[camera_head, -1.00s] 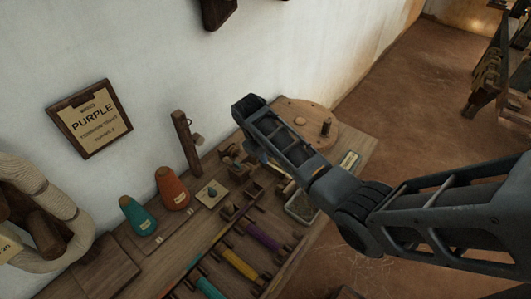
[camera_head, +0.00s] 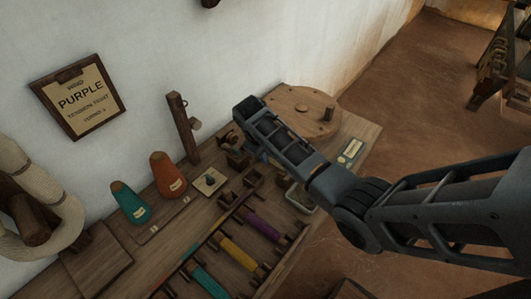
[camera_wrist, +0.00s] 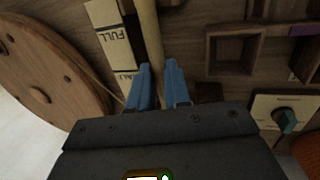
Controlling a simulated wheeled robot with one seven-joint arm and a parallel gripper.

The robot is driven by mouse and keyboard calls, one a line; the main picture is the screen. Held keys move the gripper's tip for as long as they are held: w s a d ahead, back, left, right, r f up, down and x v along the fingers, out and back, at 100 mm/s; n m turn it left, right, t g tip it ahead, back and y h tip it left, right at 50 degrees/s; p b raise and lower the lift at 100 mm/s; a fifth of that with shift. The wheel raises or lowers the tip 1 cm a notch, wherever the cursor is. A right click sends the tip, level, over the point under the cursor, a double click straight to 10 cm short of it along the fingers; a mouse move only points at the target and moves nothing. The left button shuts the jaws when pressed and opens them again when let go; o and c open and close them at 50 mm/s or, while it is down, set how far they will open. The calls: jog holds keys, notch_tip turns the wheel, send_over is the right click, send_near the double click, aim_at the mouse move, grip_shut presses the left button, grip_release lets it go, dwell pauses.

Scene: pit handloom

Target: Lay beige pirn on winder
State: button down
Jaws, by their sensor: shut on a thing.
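The slender beige pirn (camera_wrist: 148,30) runs up from between the two blue fingers of my gripper (camera_wrist: 158,72) in the wrist view. My gripper is shut on it, and the finger pads hide its near part. The winder's round wooden wheel (camera_wrist: 40,70) is at the left of the wrist view, with a thin cord running from it. In the head view the wheel (camera_head: 298,104) lies beyond my wrist at the bench's far end. There my arm mostly hides the gripper and the pirn, as well as part of the winder. I cannot tell whether the pirn touches the winder.
A "FULL" label (camera_wrist: 110,38) lies beside the pirn. Small wooden bins (camera_wrist: 235,50) and a knob on a plate (camera_wrist: 284,118) are to the right. The head view shows yellow (camera_head: 238,254) and purple (camera_head: 262,228) pirns in a rack, and orange (camera_head: 168,175) and teal (camera_head: 130,203) cones.

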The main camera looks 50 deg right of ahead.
jog(key=c, duration=0.7)
grip_release()
notch_tip(320, 180, up, 6)
jog(key=p, duration=0.5)
jog(key=shift+f+p, duration=0.15)
jog(key=shift+p, duration=0.15)
jog(key=shift+r+p, duration=0.3)
jog(key=shift+r, duration=0.9)
